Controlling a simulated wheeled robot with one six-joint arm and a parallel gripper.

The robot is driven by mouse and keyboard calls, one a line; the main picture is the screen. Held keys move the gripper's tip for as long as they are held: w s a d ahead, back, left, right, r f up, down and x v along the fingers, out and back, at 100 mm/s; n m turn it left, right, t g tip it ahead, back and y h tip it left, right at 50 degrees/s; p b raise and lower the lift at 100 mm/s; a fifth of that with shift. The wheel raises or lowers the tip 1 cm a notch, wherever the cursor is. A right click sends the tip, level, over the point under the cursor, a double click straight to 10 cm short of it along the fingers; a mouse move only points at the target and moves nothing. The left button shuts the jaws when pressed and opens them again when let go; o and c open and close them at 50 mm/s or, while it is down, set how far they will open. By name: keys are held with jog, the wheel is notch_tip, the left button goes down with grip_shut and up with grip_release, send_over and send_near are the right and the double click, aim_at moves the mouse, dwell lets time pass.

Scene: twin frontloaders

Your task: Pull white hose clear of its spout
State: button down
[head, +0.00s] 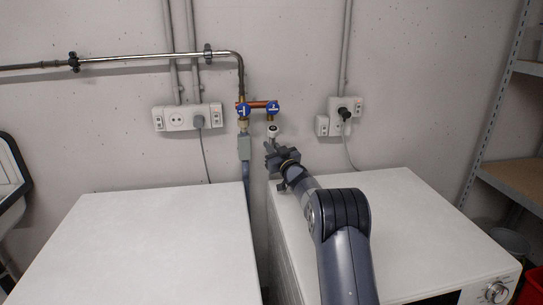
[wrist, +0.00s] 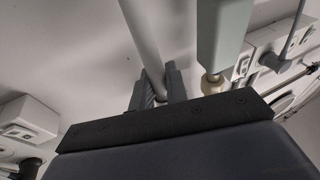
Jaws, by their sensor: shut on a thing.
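The white hose's pale end collar (head: 272,130) is just below the right-hand spout (head: 271,117) in the head view. I cannot tell whether they touch. My gripper (head: 271,148) is right below the collar, shut on the hose. In the wrist view the white hose (wrist: 148,35) runs from the top edge down between the fingers of my gripper (wrist: 160,88). The fingers and palm hide its held end. A second hose with a grey-green box (head: 244,147) hangs from the left spout. That box (wrist: 222,35) is close beside my fingers in the wrist view.
Two white front-loaders, left (head: 160,245) and right (head: 400,220), stand with a narrow gap between them. Blue-handled valves (head: 243,109) sit on the wall pipe (head: 150,56). Sockets (head: 187,117) flank them. A shelf (head: 515,180) stands at right.

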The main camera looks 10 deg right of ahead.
jog(key=b, duration=0.3)
jog(key=shift+s+f+t, duration=0.4)
jog(key=shift+s+r+b, duration=0.15)
jog(key=shift+s+b, duration=0.05)
jog(key=shift+b, duration=0.45)
jog(key=shift+n+t, duration=0.3)
jog(key=c, duration=1.5)
grip_release()
jog(key=s+d, duration=0.1)
jog(key=s, duration=0.3)
jog(key=s+d, duration=0.2)
jog(key=s, duration=0.2)
jog(key=s+d, duration=0.1)
jog(key=s, duration=0.3)
jog(key=shift+s+d+f+b, duration=0.15)
jog(key=shift+s+f+b, duration=0.1)
jog(key=shift+b, duration=0.15)
